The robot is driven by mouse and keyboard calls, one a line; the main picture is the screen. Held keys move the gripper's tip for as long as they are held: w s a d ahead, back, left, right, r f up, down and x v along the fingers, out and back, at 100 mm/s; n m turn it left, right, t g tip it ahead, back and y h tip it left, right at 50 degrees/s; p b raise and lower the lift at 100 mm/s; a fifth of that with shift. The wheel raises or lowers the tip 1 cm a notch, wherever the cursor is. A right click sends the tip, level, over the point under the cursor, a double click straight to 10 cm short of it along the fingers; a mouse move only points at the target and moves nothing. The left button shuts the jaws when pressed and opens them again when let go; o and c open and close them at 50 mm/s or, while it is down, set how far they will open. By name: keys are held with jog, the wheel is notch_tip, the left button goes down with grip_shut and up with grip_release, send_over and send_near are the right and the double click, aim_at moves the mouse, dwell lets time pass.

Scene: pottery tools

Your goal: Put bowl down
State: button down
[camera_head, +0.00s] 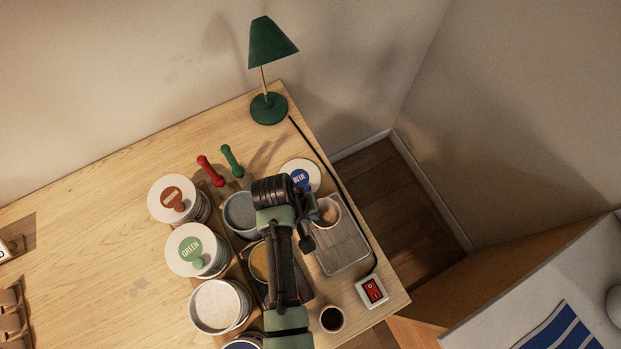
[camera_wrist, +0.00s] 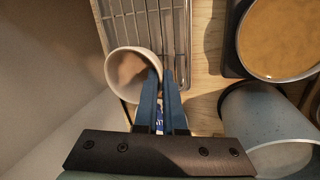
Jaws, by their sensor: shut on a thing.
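A pale cream bowl (camera_head: 327,214) is at the right side of the work area, over the far end of a wire-grid tray (camera_head: 345,252). In the wrist view the bowl (camera_wrist: 122,68) opens toward the camera, with shadow inside, and overlaps the lower left corner of the wire rack (camera_wrist: 140,18). My gripper (camera_wrist: 161,78) is shut on the right side of its wall, one blue finger over the inside and one outside. In the head view my arm hides the fingertips. I cannot tell whether the bowl touches the tray.
Lidded tubs marked BLUE (camera_head: 300,176) and GREEN (camera_head: 196,249), a brown-labelled tub (camera_head: 175,198) and a grey-blue container (camera_head: 239,211) crowd the left and back. A red power switch (camera_head: 372,291) and dark-filled cup (camera_head: 331,319) stand nearer. The green lamp (camera_head: 269,108) is far behind.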

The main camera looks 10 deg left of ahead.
jog(key=c, duration=1)
grip_release()
jog(key=v, duration=1.2)
jog(key=w+a+r+m+t+y, duration=0.15)
jog(key=w+r+t, duration=0.55)
jog(key=w+r, duration=0.75)
jog(key=w+d+r+t+y, duration=0.1)
jog(key=w+r+t, duration=0.2)
jog(key=r, duration=0.5)
jog(key=w+d+r+t+y, duration=0.1)
jog(key=w+r+t, duration=0.15)
jog(key=r, duration=0.55)
notch_tip(320, 180, up, 17)
jog(key=s+d+m+t, duration=0.2)
jog(key=t, duration=0.4)
jog(key=s+d+r+t, duration=0.2)
jog(key=s+r+t, duration=0.2)
jog(key=r, duration=0.5)
jog(key=s+d+r+m+t+h, duration=0.1)
jog(key=s+r+t, duration=0.2)
jog(key=s+r, duration=0.4)
jog(key=shift+s+d+r+t+b, duration=0.3)
jog(key=shift+d+r+t+b, duration=0.1)
jog(key=shift+r, duration=0.55)
